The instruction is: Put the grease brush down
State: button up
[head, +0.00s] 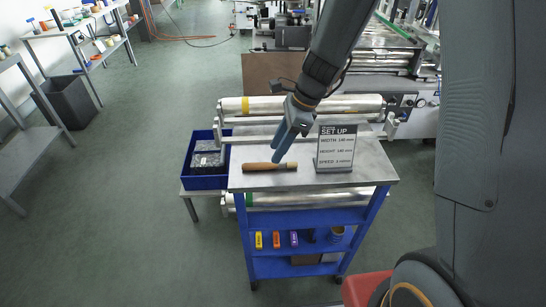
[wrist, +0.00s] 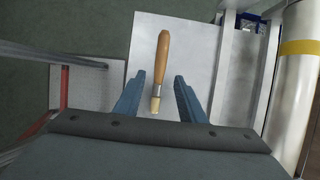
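The grease brush (wrist: 161,62) has a long wooden handle and a short pale bristle end. It lies on the grey top of the blue cart (head: 217,176), near the left front edge; in the head view the brush (head: 268,166) lies crosswise. My gripper (head: 279,157) is just above the brush in the head view. In the wrist view my gripper (wrist: 158,80) has its two blue fingers apart, one on each side of the brush's bristle end, with visible gaps. It is open and holds nothing.
A set-up sign (head: 336,147) stands on the cart top right of my gripper. A blue crate (head: 205,182) with dark contents sits left of the cart. Metal rollers (head: 300,104) lie behind the top. Small coloured items (head: 276,240) are on the shelf below.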

jog(key=b+v, duration=0.1)
jog(key=v, duration=0.6)
jog(key=s+d+f+n+h, duration=0.1)
jog(key=s+d+n+h, duration=0.1)
jog(key=s+d+n, duration=0.3)
jog(key=s+d+f+n+t+h, duration=0.1)
jog(key=s+d+n, duration=0.3)
jog(key=s+n, duration=0.5)
jog(key=n+h, duration=0.1)
jog(key=n, duration=0.3)
jog(key=shift+d, duration=0.4)
jog(key=shift+w+f, duration=0.1)
jog(key=shift+f, duration=0.05)
